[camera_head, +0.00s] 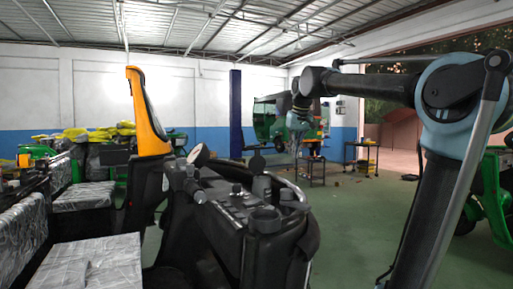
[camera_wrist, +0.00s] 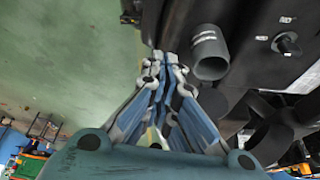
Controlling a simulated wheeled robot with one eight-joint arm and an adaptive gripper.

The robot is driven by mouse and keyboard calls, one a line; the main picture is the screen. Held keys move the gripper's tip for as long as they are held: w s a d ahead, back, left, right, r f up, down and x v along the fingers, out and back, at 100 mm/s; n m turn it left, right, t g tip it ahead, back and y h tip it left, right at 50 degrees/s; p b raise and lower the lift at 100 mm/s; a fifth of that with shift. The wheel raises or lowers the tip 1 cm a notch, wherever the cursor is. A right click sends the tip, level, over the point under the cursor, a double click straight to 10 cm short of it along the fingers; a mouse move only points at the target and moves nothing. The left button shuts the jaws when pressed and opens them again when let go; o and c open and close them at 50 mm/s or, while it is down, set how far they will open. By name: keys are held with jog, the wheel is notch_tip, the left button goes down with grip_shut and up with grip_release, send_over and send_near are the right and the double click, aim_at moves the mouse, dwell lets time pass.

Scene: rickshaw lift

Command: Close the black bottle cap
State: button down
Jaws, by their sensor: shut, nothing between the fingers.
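A dark round open-topped neck (camera_wrist: 209,52) stands out of a black machine body (camera_wrist: 265,30) in the wrist view, just right of my fingertips. Black curved, ring-like parts (camera_wrist: 272,138) lie at the lower right; I cannot tell whether one is the bottle cap. In the head view, a dark round cap-like piece (camera_head: 265,219) sits on the near end of the machine (camera_head: 215,215). My gripper (camera_wrist: 165,60) is shut and empty, its tips beside the neck and apparently not touching it. In the head view, my gripper (camera_head: 297,160) hangs behind the machine, its tips hard to make out.
A black knob (camera_wrist: 287,44) sits on the machine in the wrist view. An upright yellow-and-black part (camera_head: 146,115) and wrapped seats (camera_head: 85,262) are at the left. A table (camera_head: 362,150) and green vehicle stand farther back. The green floor (camera_head: 345,225) on the right is largely clear.

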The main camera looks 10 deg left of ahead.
notch_tip(320, 180, up, 11)
jog(key=n+y, duration=0.1)
jog(key=n, duration=0.1)
send_over(257, 161)
jog(key=w, duration=0.2)
notch_tip(257, 161, down, 10)
jog(key=a, duration=0.1)
jog(key=shift+r, duration=0.25)
jog(key=shift+s+a+t, duration=0.1)
jog(key=shift+a+t, duration=0.05)
jog(key=shift+t, duration=0.15)
